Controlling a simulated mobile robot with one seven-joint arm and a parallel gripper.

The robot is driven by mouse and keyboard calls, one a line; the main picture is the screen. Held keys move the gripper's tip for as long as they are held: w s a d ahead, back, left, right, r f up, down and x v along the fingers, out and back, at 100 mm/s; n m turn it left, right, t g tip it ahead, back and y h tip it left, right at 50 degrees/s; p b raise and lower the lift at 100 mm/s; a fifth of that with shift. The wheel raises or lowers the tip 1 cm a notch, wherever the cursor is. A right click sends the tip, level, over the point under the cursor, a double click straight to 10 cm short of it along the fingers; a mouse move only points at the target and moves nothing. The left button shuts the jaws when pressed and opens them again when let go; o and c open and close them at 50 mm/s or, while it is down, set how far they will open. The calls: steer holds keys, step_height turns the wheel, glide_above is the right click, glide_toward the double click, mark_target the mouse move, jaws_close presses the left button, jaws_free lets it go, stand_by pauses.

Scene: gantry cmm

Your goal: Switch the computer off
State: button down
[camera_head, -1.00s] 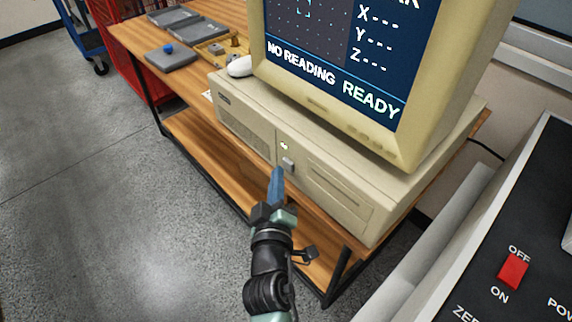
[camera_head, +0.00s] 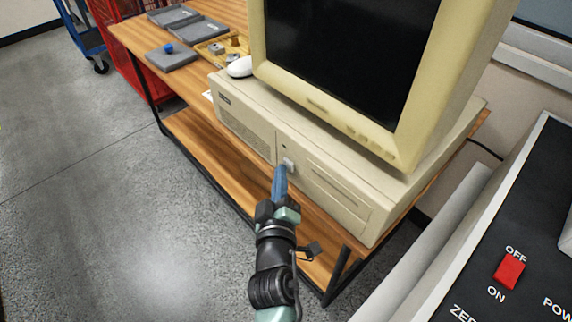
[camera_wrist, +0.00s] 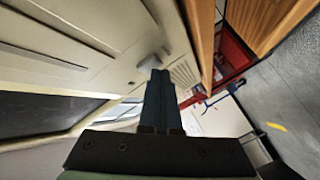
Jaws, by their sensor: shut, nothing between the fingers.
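The computer (camera_head: 335,200) is a beige desktop case lying flat on a wooden table, with a beige monitor (camera_head: 340,60) on top. The monitor's screen is black. A small grey power button (camera_head: 288,163) sits on the front of the case; the small indicator above it is dark. My gripper (camera_head: 279,170) is shut and empty, its blue fingertips just below and in front of the button. In the wrist view, the fingertips (camera_wrist: 160,75) point at the case front, close to the button (camera_wrist: 150,58). I cannot tell whether they touch it.
Grey trays (camera_head: 172,58) and a yellow tray (camera_head: 212,51) stand at the table's far end. A black control panel (camera_head: 470,270) with a red OFF/ON switch (camera_head: 509,272) is at right. The floor at left is clear.

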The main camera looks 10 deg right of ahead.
steer(key=shift+s+a+b, duration=0.25)
steer(key=shift+a+b, duration=0.05)
steer(key=s+a+b, duration=0.3)
steer(key=a+b, duration=0.1)
steer(key=a, duration=0.1)
steer(key=shift+s, duration=0.25)
stand_by(0.6)
